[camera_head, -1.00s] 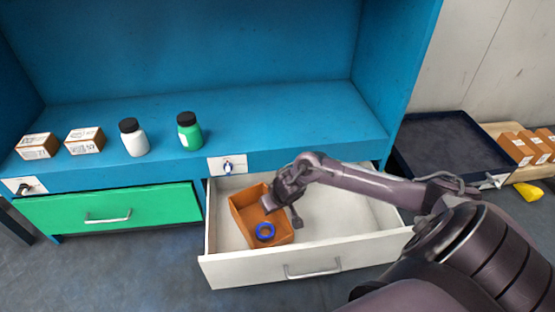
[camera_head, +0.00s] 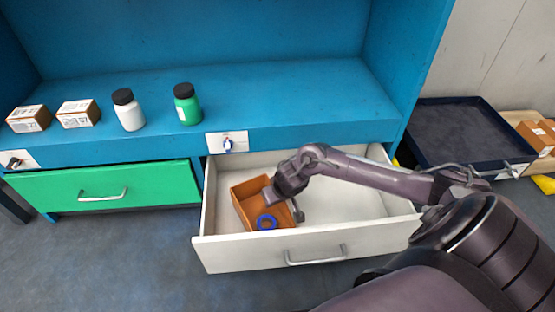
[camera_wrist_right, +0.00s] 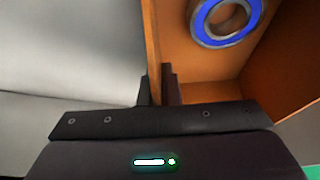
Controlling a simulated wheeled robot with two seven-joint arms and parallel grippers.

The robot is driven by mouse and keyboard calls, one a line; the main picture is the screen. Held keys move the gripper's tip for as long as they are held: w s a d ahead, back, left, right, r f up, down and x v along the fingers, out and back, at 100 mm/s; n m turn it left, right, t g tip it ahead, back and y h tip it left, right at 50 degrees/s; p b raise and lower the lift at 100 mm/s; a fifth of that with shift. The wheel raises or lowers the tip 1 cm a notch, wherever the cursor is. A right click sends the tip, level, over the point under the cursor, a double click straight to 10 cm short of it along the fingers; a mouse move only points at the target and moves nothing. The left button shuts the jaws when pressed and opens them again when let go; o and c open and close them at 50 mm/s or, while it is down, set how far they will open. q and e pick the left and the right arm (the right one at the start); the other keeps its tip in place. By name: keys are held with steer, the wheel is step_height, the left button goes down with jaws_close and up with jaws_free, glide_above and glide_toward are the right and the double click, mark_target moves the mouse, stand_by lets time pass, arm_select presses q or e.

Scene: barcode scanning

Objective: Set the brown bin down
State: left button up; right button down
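The brown bin (camera_head: 246,203) is inside the open white drawer (camera_head: 345,183), in its left part. A blue ring (camera_head: 266,222) lies in the bin, and it also shows in the right wrist view (camera_wrist_right: 206,28). My right gripper (camera_head: 283,200) reaches into the drawer at the bin's right side. In the right wrist view, the right gripper's fingers (camera_wrist_right: 158,92) are shut on the bin's wall (camera_wrist_right: 151,45). Whether the bin's underside touches the drawer floor cannot be told. My left gripper is not in view.
The drawer's front panel (camera_head: 270,257) stands close to the bin. A closed green drawer (camera_head: 100,196) is to the left. Two boxes (camera_head: 77,113), a white bottle (camera_head: 128,110) and a green bottle (camera_head: 187,104) stand on the blue shelf. A dark tray (camera_head: 455,134) is at right. The drawer's right part is empty.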

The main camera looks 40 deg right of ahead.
steer(key=c, duration=1.6)
jaws_free()
steer(key=shift+c, duration=0.2)
